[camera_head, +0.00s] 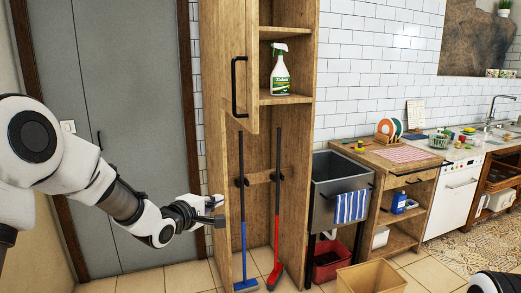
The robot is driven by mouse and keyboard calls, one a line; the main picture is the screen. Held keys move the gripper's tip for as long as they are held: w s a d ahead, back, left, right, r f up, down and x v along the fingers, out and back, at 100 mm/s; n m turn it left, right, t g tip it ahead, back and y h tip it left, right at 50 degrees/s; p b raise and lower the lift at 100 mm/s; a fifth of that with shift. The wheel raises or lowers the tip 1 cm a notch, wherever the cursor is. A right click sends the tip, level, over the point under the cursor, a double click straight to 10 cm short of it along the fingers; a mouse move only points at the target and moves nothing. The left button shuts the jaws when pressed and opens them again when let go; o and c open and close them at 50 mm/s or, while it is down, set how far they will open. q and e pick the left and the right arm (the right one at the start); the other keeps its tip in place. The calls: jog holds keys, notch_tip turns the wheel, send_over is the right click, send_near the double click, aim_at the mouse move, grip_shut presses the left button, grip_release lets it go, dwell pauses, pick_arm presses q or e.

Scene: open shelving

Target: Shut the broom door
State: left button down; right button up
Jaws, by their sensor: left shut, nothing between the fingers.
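A tall wooden cabinet (303,150) stands in the middle of the head view. Its wooden door (216,60), with a long black vertical handle (234,88), stands open on the left side and shows the shelves behind it. A blue broom (243,215) and a red broom (277,215) hang upright inside the lower part. My left gripper (216,211) is shut and empty, in front of the cabinet's lower left side and below the door's handle. I cannot tell whether it touches the wood. My right gripper is out of view.
A spray bottle (280,72) stands on a cabinet shelf. To the right are a dark sink (341,172), a red bin (330,260), a wooden box (371,277) and a counter with dishes. A grey door (130,60) is at the left. Some tiled floor is clear.

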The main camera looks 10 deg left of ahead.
aim_at(249, 104)
pick_arm(q)
notch_tip(249, 104, up, 24)
jog(key=s+a+t+p, duration=0.1)
jog(key=t+p, duration=0.1)
jog(key=p, duration=0.5)
jog(key=p+x, duration=0.2)
jog(key=x, duration=0.2)
jog(key=d+p+x, duration=0.1)
jog(key=p+x, duration=0.1)
jog(key=x, duration=0.2)
jog(key=d+p+x, duration=0.1)
jog(key=p+x, duration=0.2)
jog(key=x, duration=0.2)
jog(key=shift+s+d+f, duration=0.15)
jog(key=shift+s+d, duration=0.05)
jog(key=shift+s, duration=0.05)
jog(key=shift+d+f, duration=0.1)
jog(key=shift+d, duration=0.2)
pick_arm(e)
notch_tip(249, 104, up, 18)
pick_arm(q)
jog(key=shift+a, duration=0.1)
